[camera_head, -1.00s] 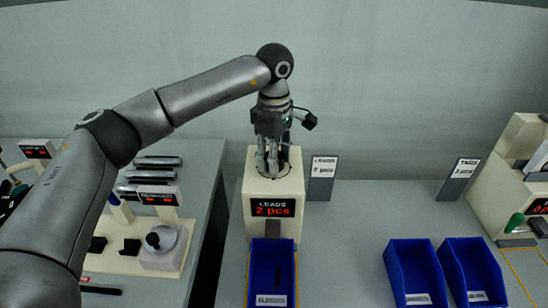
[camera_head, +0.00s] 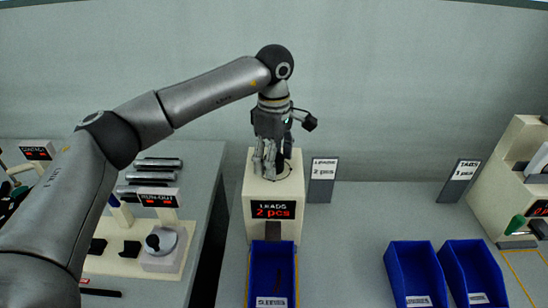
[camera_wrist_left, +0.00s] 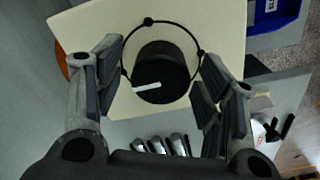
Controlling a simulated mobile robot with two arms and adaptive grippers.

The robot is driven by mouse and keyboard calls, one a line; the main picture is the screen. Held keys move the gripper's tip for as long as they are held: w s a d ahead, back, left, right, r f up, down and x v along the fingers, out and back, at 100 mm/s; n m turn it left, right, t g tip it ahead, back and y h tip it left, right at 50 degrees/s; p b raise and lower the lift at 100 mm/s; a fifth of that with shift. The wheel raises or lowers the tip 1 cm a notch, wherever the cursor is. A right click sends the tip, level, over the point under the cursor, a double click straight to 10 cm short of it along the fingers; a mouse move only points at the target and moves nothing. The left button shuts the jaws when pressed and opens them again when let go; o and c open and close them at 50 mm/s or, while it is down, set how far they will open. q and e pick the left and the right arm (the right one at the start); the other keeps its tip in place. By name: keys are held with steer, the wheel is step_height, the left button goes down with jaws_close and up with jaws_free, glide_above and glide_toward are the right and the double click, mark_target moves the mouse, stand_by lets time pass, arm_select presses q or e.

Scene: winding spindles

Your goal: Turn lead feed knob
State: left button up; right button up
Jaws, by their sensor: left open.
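The lead feed knob (camera_wrist_left: 165,62) is a dark round cap with a white pointer line, inside a thin dark ring on the top of the cream feeder box (camera_head: 258,188). In the wrist view the pointer lies toward the lower left of the knob. My left gripper (camera_head: 266,168) points down over the box top. Its fingers (camera_wrist_left: 161,68) are open, one on each side of the knob, with visible gaps. In the head view the gripper mostly hides the knob. The feeder display (camera_head: 272,210) reads "LEADS 2 pcs". My right gripper is not in view.
A blue bin (camera_head: 272,251) stands in front of the feeder. A "2 pcs" sign (camera_head: 322,182) stands right of it. Two blue bins (camera_head: 417,275) and another cream machine (camera_head: 510,170) are farther right. A left-hand bench holds a run-out fixture (camera_head: 162,245).

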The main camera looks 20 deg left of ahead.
arm_select(q)
step_height(320, 180, up, 12)
stand_by(0.4)
stand_by(0.3)
